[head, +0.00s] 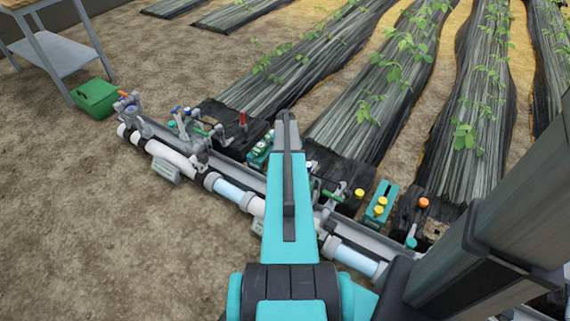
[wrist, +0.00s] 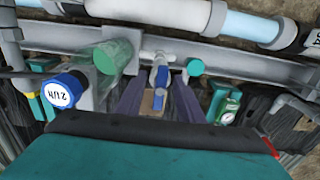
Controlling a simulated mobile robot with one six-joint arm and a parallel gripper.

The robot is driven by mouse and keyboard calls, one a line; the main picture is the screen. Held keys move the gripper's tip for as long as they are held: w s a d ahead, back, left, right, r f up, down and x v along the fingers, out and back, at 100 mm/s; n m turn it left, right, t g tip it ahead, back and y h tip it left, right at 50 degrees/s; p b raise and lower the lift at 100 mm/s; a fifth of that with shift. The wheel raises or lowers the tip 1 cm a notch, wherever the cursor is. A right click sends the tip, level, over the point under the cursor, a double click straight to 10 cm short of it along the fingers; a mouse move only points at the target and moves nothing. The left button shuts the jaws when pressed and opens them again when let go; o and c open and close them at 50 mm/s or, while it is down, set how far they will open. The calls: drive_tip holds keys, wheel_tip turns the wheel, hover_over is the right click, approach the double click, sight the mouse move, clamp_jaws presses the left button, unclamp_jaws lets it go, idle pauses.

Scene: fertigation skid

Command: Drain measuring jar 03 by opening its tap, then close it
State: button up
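In the wrist view, the two dark fingers of my gripper (wrist: 158,100) stand apart, pointing at the skid. A small blue tap handle (wrist: 161,76) shows between them, on a pale pipe fitting; I see gaps beside it, but contact cannot be told for certain. A clear green cylinder (wrist: 120,52), which looks like a measuring jar, lies to the left of the tap in the picture. No number 03 is readable, so I cannot confirm which jar it is. In the head view, my arm hides the gripper and this tap.
A blue-rimmed gauge (wrist: 64,92) is left of my gripper and a green gauge (wrist: 228,108) right of it. White pipe (head: 170,153) runs along the skid. A green box (head: 96,99) stands near a table (head: 58,55). Bare soil (head: 90,230) lies open in front.

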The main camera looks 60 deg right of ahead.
drive_tip(key=shift+f, duration=0.25)
idle(0.3)
drive_tip(key=c, duration=0.7)
drive_tip(key=o, duration=0.7)
drive_tip(key=shift+f, duration=0.25)
drive_tip(key=shift+r, duration=0.1)
drive_tip(key=shift+r+p, duration=2.6)
drive_tip(key=shift+r, duration=1.35)
